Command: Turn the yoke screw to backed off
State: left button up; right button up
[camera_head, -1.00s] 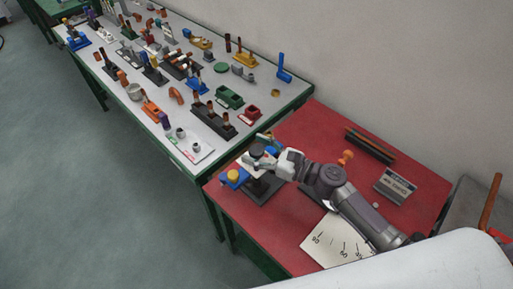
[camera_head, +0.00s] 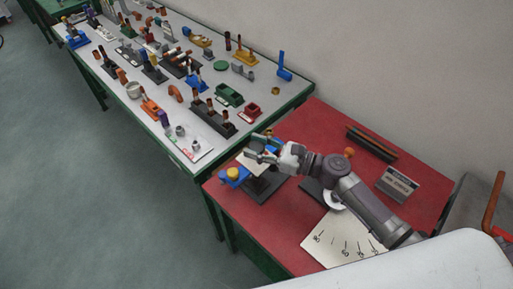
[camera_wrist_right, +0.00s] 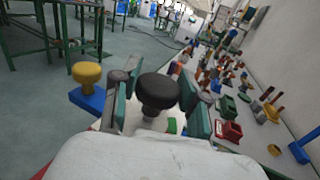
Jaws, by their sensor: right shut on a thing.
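The yoke screw appears to be the black round knob (camera_wrist_right: 159,90) in the right wrist view, upright between my right gripper's fingers (camera_wrist_right: 160,108). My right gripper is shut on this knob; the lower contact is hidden. In the head view the right gripper (camera_head: 262,148) is over the dark base plate (camera_head: 266,189) near the red table's left end, and hides most of the fixture. A yellow knob on a blue base (camera_head: 234,175) stands just left of it; it also shows in the right wrist view (camera_wrist_right: 87,76). My left gripper is not in view.
A scale card (camera_head: 340,238) lies on the red table (camera_head: 318,120). A white table (camera_head: 212,128) crowded with small fittings adjoins on the left. The wall is behind.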

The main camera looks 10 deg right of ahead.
aim_at(256, 146)
jog(key=n+g+y+b, duration=0.1)
jog(key=n+g+b, duration=0.2)
jog(key=g, duration=0.1)
jog(key=n+g+y+b, duration=0.1)
jog(key=n+g+b, duration=0.2)
jog(key=g, duration=0.1)
jog(key=n+g+y+b, duration=0.1)
jog(key=n+g+b, duration=0.1)
jog(key=g+b, duration=0.2)
jog(key=shift+w+f+n+g, duration=0.1)
jog(key=shift+f+n+g, duration=0.1)
jog(key=shift+n+g, duration=0.3)
jog(key=shift+r+n+g+h+b, duration=0.1)
jog(key=shift+n+g+h+b, duration=0.8)
jog(key=shift+g, duration=0.9)
jog(key=shift+r+n+g+h+b, duration=0.1)
jog(key=shift+n+g+h+b, duration=0.4)
jog(key=shift+n+g+b, duration=1.05)
jog(key=shift+g+p, duration=0.35)
jog(key=o, duration=1.2)
jog(key=shift+c, duration=0.2)
notch_tip(256, 146, up, 10)
